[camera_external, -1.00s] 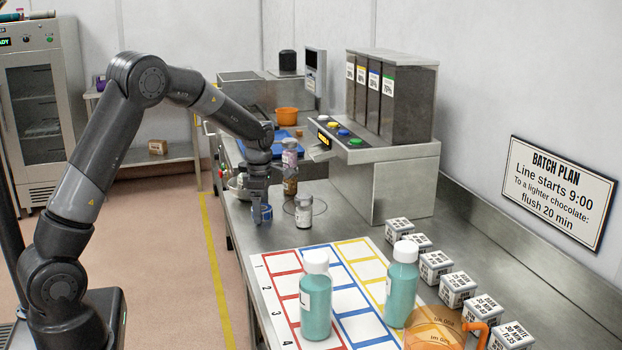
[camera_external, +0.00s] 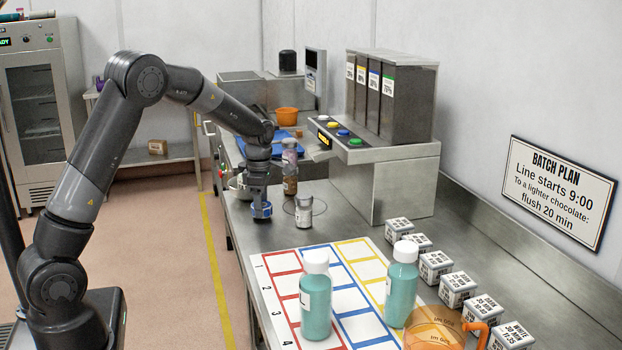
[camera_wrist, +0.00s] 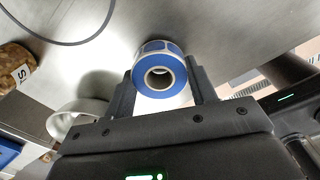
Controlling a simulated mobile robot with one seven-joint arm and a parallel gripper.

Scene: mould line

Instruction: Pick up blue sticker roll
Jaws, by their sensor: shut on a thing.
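The blue sticker roll (camera_external: 262,212) is at the left edge of the steel counter in the outside view. My gripper (camera_external: 260,205) points down at it from above. In the wrist view the roll (camera_wrist: 158,76) shows blue labels on a pale backing and a hollow core. It sits between the two dark fingers of my gripper (camera_wrist: 160,88), which are shut on its sides. I cannot tell for sure whether the roll still touches the counter.
A small jar (camera_external: 303,212) stands just right of the roll, and a brown-filled bottle (camera_external: 290,172) stands behind it. A white bowl (camera_wrist: 78,116) is close to my gripper. Two teal bottles (camera_external: 316,298) (camera_external: 402,285) stand on the coloured grid mat (camera_external: 283,262) in front.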

